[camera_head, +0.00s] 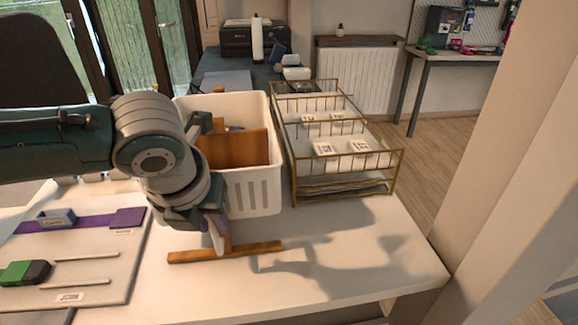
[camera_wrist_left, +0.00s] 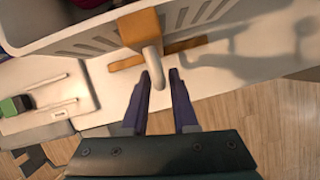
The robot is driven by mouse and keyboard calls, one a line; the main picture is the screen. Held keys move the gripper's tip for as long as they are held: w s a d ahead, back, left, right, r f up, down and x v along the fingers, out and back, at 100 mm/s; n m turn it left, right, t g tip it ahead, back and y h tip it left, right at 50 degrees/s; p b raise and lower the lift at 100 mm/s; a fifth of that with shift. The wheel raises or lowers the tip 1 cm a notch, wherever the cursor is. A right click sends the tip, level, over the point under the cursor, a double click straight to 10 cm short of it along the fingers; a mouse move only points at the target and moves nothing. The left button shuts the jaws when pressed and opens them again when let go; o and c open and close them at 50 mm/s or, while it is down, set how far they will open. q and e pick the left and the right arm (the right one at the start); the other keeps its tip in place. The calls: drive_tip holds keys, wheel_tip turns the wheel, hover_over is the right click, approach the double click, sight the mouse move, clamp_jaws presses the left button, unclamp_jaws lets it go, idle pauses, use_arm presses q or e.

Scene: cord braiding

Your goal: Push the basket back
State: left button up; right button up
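The white slotted basket (camera_head: 258,195) stands on the light table in the head view, with brown wooden pieces (camera_head: 235,148) inside. Its slotted wall (camera_wrist_left: 85,42) fills the top of the left wrist view. My left gripper (camera_head: 218,237) is low in front of the basket. In the left wrist view its two purple fingers (camera_wrist_left: 160,72) are spread apart. My right gripper is in neither view.
A wooden bar (camera_head: 255,248) lies on the table in front of the basket. A gold wire rack (camera_head: 345,185) stands close to the basket's right. A board with a purple strip and a green block (camera_head: 90,270) lies at left. The table's front right is clear.

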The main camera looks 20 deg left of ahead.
use_arm(q)
drive_tip(key=shift+b+x, duration=0.5)
drive_tip(key=shift+x, duration=1.4)
clamp_jaws()
